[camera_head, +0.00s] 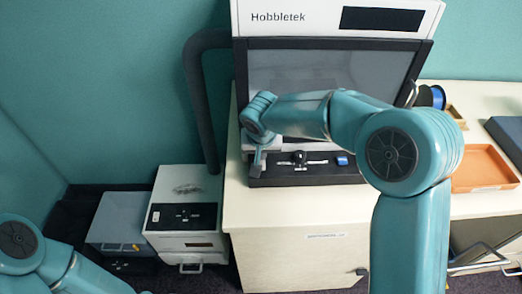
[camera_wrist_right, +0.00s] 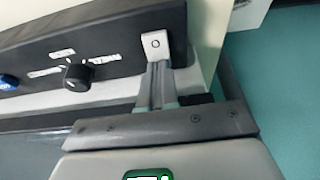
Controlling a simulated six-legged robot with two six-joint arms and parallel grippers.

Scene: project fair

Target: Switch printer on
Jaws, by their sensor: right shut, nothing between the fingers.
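The printer (camera_head: 330,70), labelled Hobbletek, stands on a pale cabinet with a dark front panel (camera_head: 320,176) along its base. In the right wrist view, a white switch (camera_wrist_right: 155,42) marked with an O sits at the right end of this panel (camera_wrist_right: 115,35). My right gripper (camera_wrist_right: 157,68) is shut and empty, its fingertips at the switch's lower edge; I cannot tell whether they touch. In the head view my right gripper (camera_head: 257,168) is at the panel's left end and hides the switch. My left arm shows at bottom left, its gripper out of frame.
A black knob (camera_head: 299,158) and a blue button (camera_head: 342,160) sit further right on the panel. An orange tray (camera_head: 484,168) and a blue spool (camera_head: 437,97) are on the cabinet's right. A white box (camera_head: 184,190) and a grey box (camera_head: 120,220) stand left.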

